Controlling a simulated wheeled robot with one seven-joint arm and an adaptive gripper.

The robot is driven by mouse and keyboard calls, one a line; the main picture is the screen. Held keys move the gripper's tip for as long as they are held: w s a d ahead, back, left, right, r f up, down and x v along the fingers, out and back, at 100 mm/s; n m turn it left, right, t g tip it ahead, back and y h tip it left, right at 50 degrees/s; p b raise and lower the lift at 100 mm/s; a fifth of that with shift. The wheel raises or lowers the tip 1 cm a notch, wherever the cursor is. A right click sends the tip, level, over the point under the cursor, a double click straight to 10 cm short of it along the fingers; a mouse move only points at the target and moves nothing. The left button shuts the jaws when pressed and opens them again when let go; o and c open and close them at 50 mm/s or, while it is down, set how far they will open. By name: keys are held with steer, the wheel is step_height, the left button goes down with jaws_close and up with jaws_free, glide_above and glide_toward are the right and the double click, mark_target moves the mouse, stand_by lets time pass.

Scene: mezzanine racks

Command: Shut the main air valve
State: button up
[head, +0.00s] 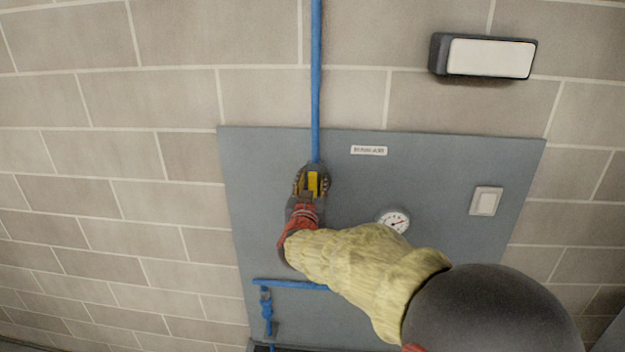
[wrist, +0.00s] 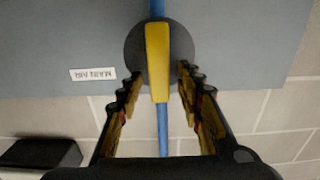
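The main air valve shows in the wrist view as a dark round body with a yellow lever handle (wrist: 157,60). The handle lies in line with the blue pipe (wrist: 163,130). My gripper (wrist: 157,80) is open, with one finger on each side of the handle and a visible gap on both sides. In the head view the yellow handle (head: 313,184) shows between the fingers of my gripper (head: 311,178), at the lower end of the vertical blue pipe (head: 316,80). My gripper hides most of the valve body there.
The grey panel (head: 430,165) carries a "MAIN AIR" label (head: 369,150), a round gauge (head: 394,221) and a light switch (head: 486,201). A lamp (head: 490,58) is on the block wall above. A lower blue pipe (head: 290,284) with a blue fitting (head: 266,305) runs below my arm.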

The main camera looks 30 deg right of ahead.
steer(key=shift+w+d, duration=0.3)
steer(key=shift+w, duration=0.1)
jaws_close()
stand_by(0.4)
